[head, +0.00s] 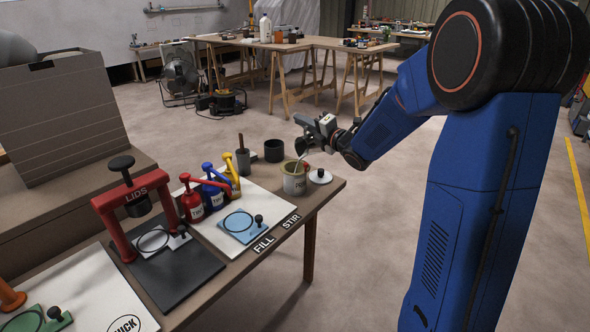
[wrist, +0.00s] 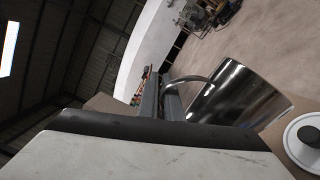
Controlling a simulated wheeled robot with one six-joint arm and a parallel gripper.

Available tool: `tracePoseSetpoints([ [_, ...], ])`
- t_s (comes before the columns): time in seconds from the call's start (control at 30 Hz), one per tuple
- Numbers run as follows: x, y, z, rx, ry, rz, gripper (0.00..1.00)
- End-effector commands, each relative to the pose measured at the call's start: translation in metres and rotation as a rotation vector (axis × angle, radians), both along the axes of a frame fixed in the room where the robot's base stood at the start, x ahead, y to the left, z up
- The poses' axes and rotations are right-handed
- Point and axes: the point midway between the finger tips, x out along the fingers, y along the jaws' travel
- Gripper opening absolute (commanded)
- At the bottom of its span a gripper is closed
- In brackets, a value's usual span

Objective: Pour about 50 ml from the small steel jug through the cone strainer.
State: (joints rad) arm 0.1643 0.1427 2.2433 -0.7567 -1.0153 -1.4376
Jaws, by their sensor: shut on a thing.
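My gripper (head: 318,132) is above the right end of the bench. In the wrist view its fingers (wrist: 162,97) are shut on the curved handle of the small steel jug (wrist: 240,105), a shiny cylinder. In the head view the jug (head: 302,145) is small, dark and tilted, just above a pale labelled tin (head: 294,184). A thin light streak (head: 302,159) runs between jug and tin; I cannot tell whether it is liquid or a stick. The jug's inside is hidden. I cannot make out the cone strainer.
A white lid with a black knob (head: 320,177) lies right of the tin. A black cup (head: 274,151) and a grey pot with a handle (head: 243,161) stand behind. Red, blue and yellow pump bottles (head: 214,192) and a red lid press (head: 138,205) stand left.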

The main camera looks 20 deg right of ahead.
Motion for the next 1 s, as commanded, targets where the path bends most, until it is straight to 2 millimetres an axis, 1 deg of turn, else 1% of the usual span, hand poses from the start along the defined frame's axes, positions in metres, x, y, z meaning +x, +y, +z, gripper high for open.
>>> tracePoseSetpoints([
  [1.0, -0.0035, 0.0069, -0.0028, -0.060, -0.030, 0.000, 0.00],
])
